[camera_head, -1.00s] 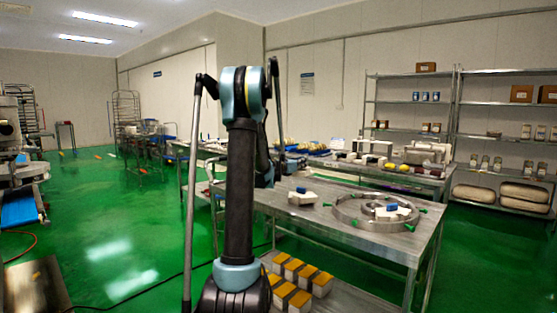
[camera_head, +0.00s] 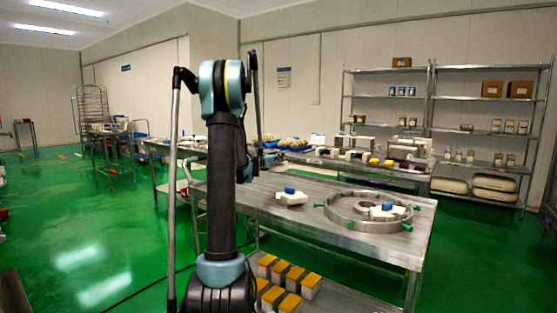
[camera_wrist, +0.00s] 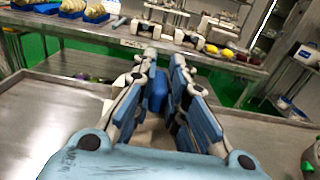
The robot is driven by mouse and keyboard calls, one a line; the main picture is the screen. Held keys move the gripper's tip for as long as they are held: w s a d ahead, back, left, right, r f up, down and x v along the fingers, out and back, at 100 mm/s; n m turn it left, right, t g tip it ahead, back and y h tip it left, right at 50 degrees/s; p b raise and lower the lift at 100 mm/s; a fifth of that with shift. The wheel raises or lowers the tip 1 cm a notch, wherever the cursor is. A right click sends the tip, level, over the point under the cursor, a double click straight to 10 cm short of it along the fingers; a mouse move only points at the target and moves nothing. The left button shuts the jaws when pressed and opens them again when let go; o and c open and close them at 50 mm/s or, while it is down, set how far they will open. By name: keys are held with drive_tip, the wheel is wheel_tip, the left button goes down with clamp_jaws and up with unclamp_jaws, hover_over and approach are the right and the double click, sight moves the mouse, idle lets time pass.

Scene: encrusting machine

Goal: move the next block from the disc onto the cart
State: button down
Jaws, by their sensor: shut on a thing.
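In the wrist view my gripper (camera_wrist: 163,58) is closed, its blue-padded fingers around a blue piece (camera_wrist: 157,92) with something cream-coloured below it. Most of what it holds is hidden by the fingers. The ring-shaped metal disc (camera_head: 345,219) with green knobs lies on the right part of the steel table. A white piece with a blue top (camera_head: 384,211) sits at the disc. Orange-topped white blocks (camera_head: 290,301) stand in rows low down, beside my arm.
The steel table (camera_head: 330,240) has bare room in front of the disc. A long table (camera_head: 395,172) behind carries many small items. Metal shelves (camera_head: 433,120) stand along the back wall. The green floor (camera_head: 95,235) at the left is largely open.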

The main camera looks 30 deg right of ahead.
sight(279, 170)
drive_tip(key=shift+f, duration=3.4)
drive_tip(key=shift+f, duration=0.5)
drive_tip(key=c, duration=1.5)
unclamp_jaws()
drive_tip(key=shift+c, duration=0.2)
drive_tip(key=shift+a, duration=0.15)
drive_tip(key=v, duration=1.2)
drive_tip(key=shift+f, duration=0.1)
drive_tip(key=shift+w, duration=0.1)
